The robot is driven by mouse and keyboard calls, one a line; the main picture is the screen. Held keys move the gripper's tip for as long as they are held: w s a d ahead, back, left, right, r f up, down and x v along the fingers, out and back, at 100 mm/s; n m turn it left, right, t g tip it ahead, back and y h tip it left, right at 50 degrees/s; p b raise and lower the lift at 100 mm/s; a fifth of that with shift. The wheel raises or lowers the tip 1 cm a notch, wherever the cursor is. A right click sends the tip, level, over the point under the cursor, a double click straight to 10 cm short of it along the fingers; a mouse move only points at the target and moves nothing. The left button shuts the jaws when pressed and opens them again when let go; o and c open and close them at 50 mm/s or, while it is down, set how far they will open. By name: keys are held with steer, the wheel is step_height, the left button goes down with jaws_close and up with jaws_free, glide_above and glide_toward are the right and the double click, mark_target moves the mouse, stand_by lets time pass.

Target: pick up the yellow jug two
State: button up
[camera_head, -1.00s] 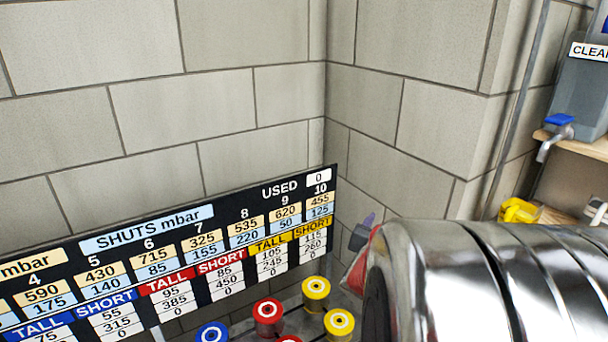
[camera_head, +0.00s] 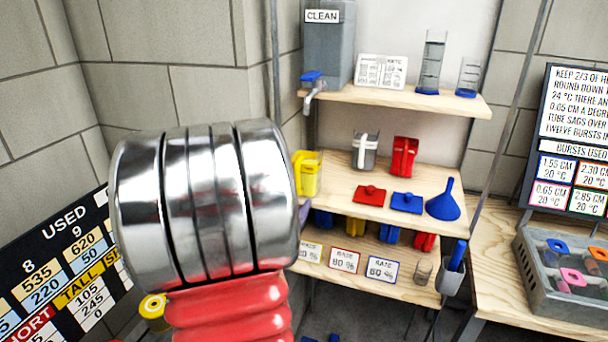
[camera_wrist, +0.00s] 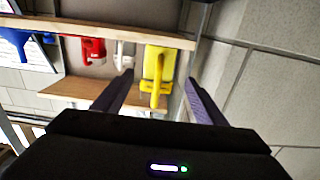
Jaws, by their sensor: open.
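A yellow jug (camera_head: 309,174) stands at the left end of the middle shelf, its left side partly hidden by my silver arm. No number is readable on it. In the wrist view, which is upside down, the yellow jug (camera_wrist: 157,66) shows between my fingers, handle towards me. My gripper (camera_wrist: 159,77) is open and empty, its two dark fingers apart on either side of the jug in the picture. The jug appears beyond the fingertips; contact is not visible. Another yellow item (camera_head: 355,228) is partly visible beneath the middle shelf.
A grey jug (camera_head: 365,151) and a red jug (camera_head: 404,157) stand right of the yellow jug. Red and blue lids and a blue funnel (camera_head: 444,201) lie in front. The upper shelf (camera_head: 450,104) holds a grey tank (camera_head: 328,55) with a tap. A wall rises beside the jug.

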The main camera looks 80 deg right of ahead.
mark_target(303, 183)
steer(key=d, duration=0.8)
steer(key=shift+s, duration=0.4)
steer(key=shift+s+d, duration=0.15)
steer(key=shift+d, duration=1.15)
steer(key=shift+s+d, duration=0.1)
steer(key=shift+d, duration=1.2)
steer(key=shift+c, duration=0.6)
steer(key=c, duration=1.1)
steer(key=shift+s+r, duration=0.15)
steer(key=shift+r, duration=0.15)
